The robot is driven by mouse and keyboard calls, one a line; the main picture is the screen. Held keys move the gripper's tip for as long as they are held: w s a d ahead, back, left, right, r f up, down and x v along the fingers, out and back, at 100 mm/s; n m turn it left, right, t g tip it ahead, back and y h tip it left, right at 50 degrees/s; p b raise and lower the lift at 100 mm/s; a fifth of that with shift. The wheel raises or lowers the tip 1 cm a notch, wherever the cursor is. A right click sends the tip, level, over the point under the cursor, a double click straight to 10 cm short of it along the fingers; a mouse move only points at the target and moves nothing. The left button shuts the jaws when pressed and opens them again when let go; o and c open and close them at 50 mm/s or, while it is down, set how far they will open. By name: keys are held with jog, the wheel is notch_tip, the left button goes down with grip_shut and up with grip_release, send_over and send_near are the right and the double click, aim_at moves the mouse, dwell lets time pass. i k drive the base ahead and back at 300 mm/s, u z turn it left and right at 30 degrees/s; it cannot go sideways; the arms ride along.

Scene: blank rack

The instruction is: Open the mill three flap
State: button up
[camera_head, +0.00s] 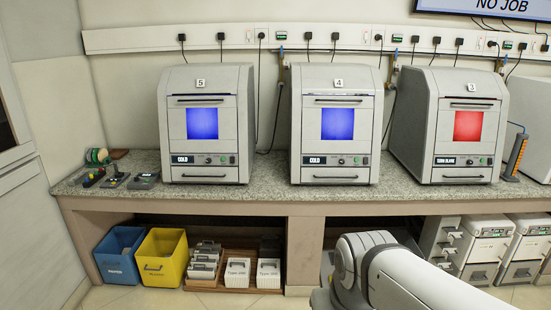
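A dark label strip and a lower handle sit beneath the window. My arm shows at the bottom right, below the counter front. My gripper is out of view.
Mill 4 (337,172) and mill 5 (204,172) have blue windows and shut fronts. An orange rack (516,155) stands right of the red-windowed mill. Small tools lie at the counter's left end. Blue (120,233) and yellow (162,235) bins stand below. The counter front (270,191) is clear.

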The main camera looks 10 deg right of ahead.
aim_at(463, 126)
jog(key=z, duration=0.45)
jog(key=i, duration=0.95)
jog(key=z, duration=1.2)
jog(key=i, duration=1.65)
jog(key=z, duration=0.35)
